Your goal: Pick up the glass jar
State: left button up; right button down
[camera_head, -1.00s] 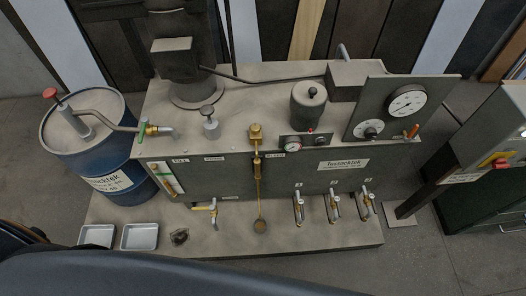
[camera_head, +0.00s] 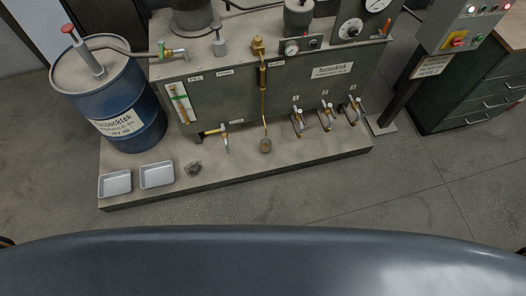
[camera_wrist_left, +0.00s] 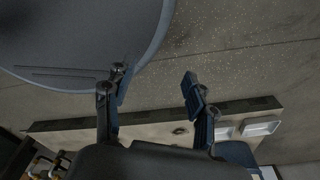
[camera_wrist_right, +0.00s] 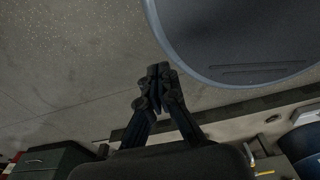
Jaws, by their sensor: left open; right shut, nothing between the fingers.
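A small dark, see-through object (camera_head: 194,168), likely the glass jar, is on the plinth of the machine, right of two metal trays; its details are too small to tell. A small dark spot in the left wrist view (camera_wrist_left: 180,130) seems to be the same object, beyond the fingers. My left gripper (camera_wrist_left: 155,86) is open and empty, above the floor beside my base. My right gripper (camera_wrist_right: 158,76) is shut with nothing in it, also over the floor. Neither gripper shows in the head view, and both are well apart from the jar.
Two shallow trays (camera_head: 115,184) (camera_head: 157,175) sit at the plinth's left front. A blue drum (camera_head: 128,118) stands behind them. Several taps (camera_head: 326,116) and a hanging brass dipper (camera_head: 265,145) jut over the plinth (camera_head: 290,163). Floor (camera_head: 330,200) before the plinth is clear.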

aim_at(265, 143)
jog(key=i+l+u, duration=0.1)
jog(key=l, duration=0.3)
jog(key=i+l+u, duration=0.1)
jog(key=l, duration=0.3)
jog(key=i+l, duration=0.2)
jog(key=l, duration=0.25)
jog(key=u, duration=0.05)
